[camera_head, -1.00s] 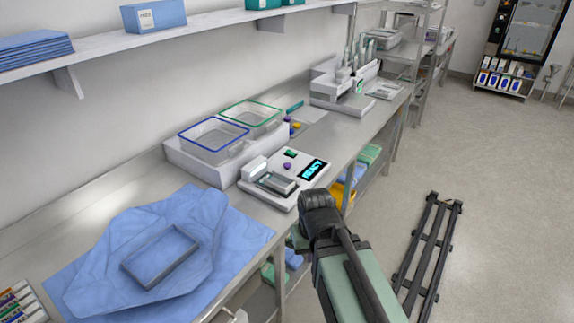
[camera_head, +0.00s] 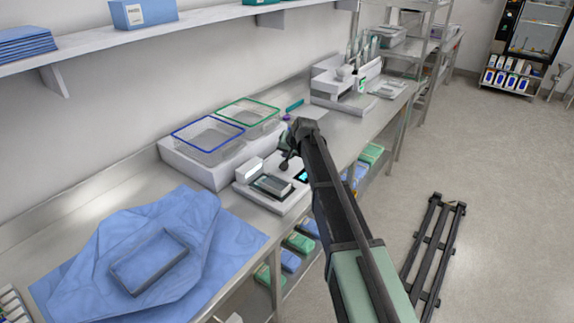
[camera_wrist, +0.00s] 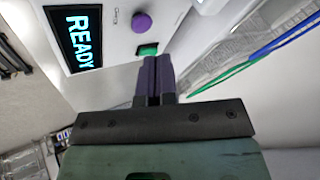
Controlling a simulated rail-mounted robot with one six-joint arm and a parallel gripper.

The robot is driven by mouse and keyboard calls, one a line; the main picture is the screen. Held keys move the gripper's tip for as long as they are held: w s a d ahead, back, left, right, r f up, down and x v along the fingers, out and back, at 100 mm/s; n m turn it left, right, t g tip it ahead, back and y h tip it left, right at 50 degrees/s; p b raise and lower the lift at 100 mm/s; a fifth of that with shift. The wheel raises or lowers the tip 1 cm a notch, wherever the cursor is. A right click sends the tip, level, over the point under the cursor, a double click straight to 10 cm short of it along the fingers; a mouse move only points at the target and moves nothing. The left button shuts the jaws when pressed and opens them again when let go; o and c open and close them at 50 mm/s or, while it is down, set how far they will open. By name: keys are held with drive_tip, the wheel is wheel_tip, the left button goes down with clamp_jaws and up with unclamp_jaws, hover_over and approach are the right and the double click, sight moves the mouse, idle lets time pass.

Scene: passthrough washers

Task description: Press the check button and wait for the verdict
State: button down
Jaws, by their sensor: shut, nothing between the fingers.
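The white check device (camera_head: 245,196) stands on the steel bench, with a clear-lidded tray on its front left. In the wrist view its dark display (camera_wrist: 76,38) reads READY in cyan. A round purple button (camera_wrist: 141,22) sits beside small lettering too small to read surely, and a small green rectangle (camera_wrist: 147,49) lies closer to my fingers. My gripper (camera_wrist: 157,60) is shut and empty, its fingertips beside the green rectangle in the picture; I cannot tell whether they touch it. In the head view my gripper (camera_head: 288,162) is over the device's back right, hiding the button and part of the display.
A blue-rimmed basket (camera_head: 208,123) and a green-rimmed basket (camera_head: 268,103) stand just behind the device. Another white machine (camera_head: 327,84) stands farther along the bench. A shelf (camera_head: 95,50) runs above.

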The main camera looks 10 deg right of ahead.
drive_tip(key=w+r+m+t, duration=0.1)
drive_tip(key=w+r+t, duration=0.1)
drive_tip(key=w, duration=0.4)
drive_tip(key=shift+w+d+m, duration=0.3)
drive_tip(key=shift+w, duration=0.05)
wheel_tip(320, 180, down, 9)
drive_tip(key=b, duration=0.8)
drive_tip(key=shift+r+b, duration=0.15)
drive_tip(key=shift+b, duration=0.25)
idle(0.9)
drive_tip(key=shift+f+b, duration=0.4)
drive_tip(key=shift+b, duration=0.05)
